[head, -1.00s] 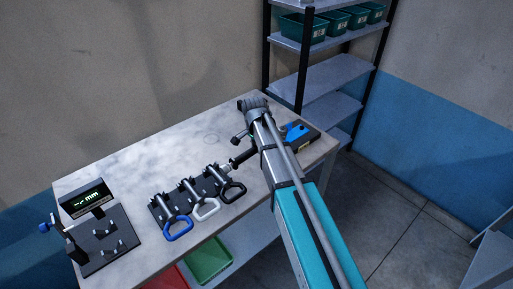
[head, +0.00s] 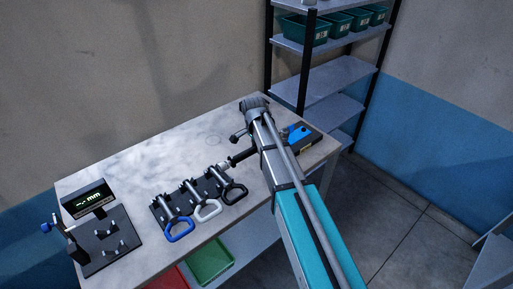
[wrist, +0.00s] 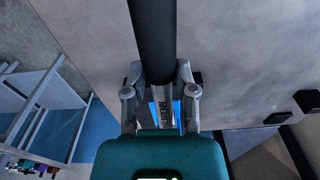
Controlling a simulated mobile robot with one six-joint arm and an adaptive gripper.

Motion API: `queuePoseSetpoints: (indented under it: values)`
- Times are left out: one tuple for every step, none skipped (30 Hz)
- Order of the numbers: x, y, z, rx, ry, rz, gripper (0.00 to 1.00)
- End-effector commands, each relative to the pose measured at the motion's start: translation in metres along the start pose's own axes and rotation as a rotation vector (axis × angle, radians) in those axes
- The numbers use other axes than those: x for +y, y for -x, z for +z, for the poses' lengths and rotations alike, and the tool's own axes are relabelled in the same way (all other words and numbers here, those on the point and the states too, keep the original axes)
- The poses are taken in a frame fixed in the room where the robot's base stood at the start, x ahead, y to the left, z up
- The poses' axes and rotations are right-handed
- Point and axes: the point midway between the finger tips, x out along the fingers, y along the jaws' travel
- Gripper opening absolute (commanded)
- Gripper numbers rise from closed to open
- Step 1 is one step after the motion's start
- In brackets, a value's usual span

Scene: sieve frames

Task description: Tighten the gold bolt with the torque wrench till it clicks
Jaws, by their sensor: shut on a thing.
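In the wrist view my gripper (wrist: 160,88) is shut on the torque wrench (wrist: 152,40). Its thick black grip runs up out of the picture. Its silver shaft with lettering lies between the fingers, and the part beyond is hidden behind my teal gripper body. In the head view my arm covers the gripper; a dark bar that looks like the wrench grip (head: 243,156) sticks out to the left, above the tabletop. A black block with a blue part (head: 298,134) is on the table just right of my arm. I cannot make out the gold bolt in either view.
The grey table (head: 140,165) holds a black rack with blue, white and black looped handles (head: 207,211), close to the bar's left end. A gauge with a display (head: 88,198) stands at the left. A shelf unit (head: 335,75) with green bins stands behind. The table's back middle is clear.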

Motion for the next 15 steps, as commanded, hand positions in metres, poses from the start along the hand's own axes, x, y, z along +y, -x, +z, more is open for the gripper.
queuePoseSetpoints:
  values:
    - [-0.001, 0.0003, 0.0003, 0.0, 0.0, -0.002, 0.0]
    - [-0.001, 0.0003, 0.0003, 0.0, 0.0, -0.002, 0.0]
    - [-0.0009, 0.0003, 0.0003, 0.0, 0.0, -0.003, 0.0]
    - [-0.001, 0.0003, 0.0003, 0.0, 0.0, -0.003, 0.0]
    - [-0.0011, 0.0003, 0.0003, 0.0, 0.0, -0.003, 0.0]
    - [-0.0013, 0.0003, 0.0003, 0.0, -0.001, -0.003, 0.0]
    - [-0.0014, 0.0003, 0.0003, 0.0, -0.002, -0.003, 0.0]
    - [-0.0017, 0.0003, 0.0003, 0.0, -0.003, -0.002, 0.0]
    - [-0.0021, 0.0003, 0.0002, 0.0, -0.006, -0.002, 0.0]
    - [-0.0026, 0.0003, 0.0002, 0.0, -0.008, -0.002, 0.0]
    - [-0.0031, 0.0003, 0.0002, 0.0, -0.012, -0.002, 0.0]
    - [-0.0039, 0.0004, 0.0001, 0.0, -0.017, -0.002, 0.0]
    - [-0.0045, 0.0004, 0.0001, 0.0, -0.021, -0.001, 0.0]
    - [-0.0039, 0.0004, 0.0002, -0.001, -0.019, -0.001, 0.0]
    - [-0.0036, 0.0004, 0.0003, -0.001, -0.019, -0.001, 0.0]
